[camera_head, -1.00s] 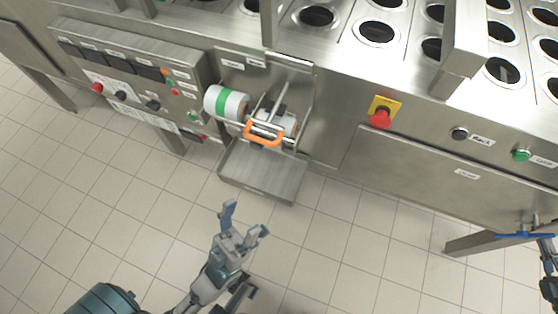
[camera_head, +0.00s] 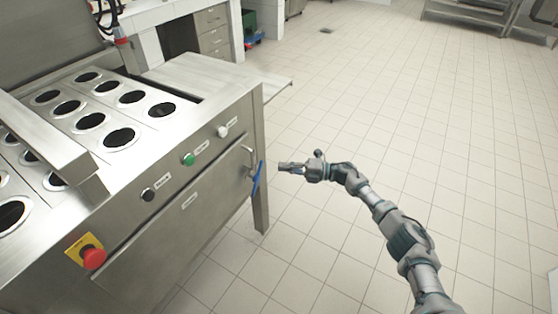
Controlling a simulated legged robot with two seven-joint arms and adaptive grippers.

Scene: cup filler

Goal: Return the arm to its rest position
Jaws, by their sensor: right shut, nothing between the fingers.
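My right arm comes in from the lower right and reaches left across the view. Its gripper (camera_head: 286,167) is shut and empty. It is held over the tiled floor, just right of the machine's front corner. A blue bar-shaped part (camera_head: 257,176) by the metal handle (camera_head: 248,160) on the machine's front is close to the fingertips, with a small gap showing in the picture. My left gripper is out of view.
The steel filling machine (camera_head: 170,215) with several round cup openings fills the left side. Its front carries a red stop button (camera_head: 93,257), a green button (camera_head: 188,159) and other knobs. Open tiled floor (camera_head: 430,130) lies right of it.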

